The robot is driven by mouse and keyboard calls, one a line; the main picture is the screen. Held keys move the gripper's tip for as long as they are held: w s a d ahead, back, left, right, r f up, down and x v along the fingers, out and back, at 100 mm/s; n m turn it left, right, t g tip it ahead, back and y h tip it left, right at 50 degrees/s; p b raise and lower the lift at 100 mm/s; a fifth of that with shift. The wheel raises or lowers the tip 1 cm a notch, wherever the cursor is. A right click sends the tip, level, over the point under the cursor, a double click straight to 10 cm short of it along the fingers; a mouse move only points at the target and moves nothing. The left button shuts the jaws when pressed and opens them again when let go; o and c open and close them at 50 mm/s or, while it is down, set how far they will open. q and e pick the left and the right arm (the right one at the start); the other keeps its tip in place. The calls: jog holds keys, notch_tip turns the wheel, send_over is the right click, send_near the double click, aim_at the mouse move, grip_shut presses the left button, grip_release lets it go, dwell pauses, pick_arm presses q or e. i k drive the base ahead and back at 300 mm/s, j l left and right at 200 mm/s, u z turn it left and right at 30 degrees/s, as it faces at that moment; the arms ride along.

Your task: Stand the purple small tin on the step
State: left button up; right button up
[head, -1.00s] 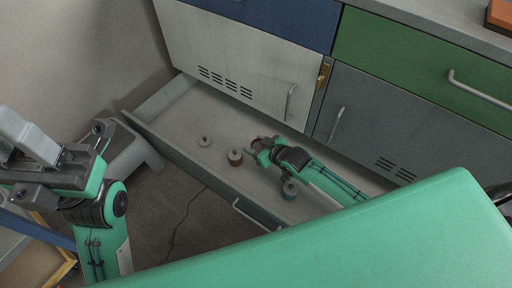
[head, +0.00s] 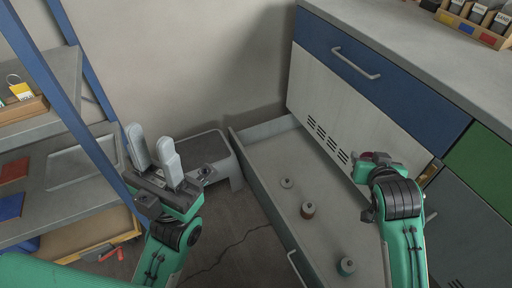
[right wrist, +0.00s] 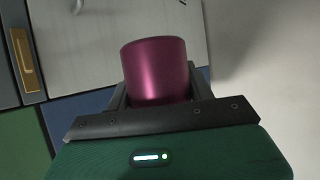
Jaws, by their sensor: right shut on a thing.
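The purple small tin (right wrist: 158,72) is held upright-looking in the jaws in the right wrist view. In the head view only a small reddish part of the tin (head: 371,154) shows. My right gripper (head: 366,160) is shut on it, above the right side of the open drawer. The step (head: 217,147), a low grey stool with a dark top, stands on the floor left of the drawer. My left gripper (head: 153,146) is open and empty, in front of the step's left side and partly hiding it.
A blue-framed shelf (head: 75,195) stands at the left. The bench top (head: 420,60) is at the right, with a wooden rack (head: 478,27) at its back.

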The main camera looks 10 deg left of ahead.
aim_at(193, 153)
jog(key=j+u, duration=0.1)
jog(key=u, duration=1.25)
jog(key=i+u, duration=0.25)
jog(key=i, duration=0.5)
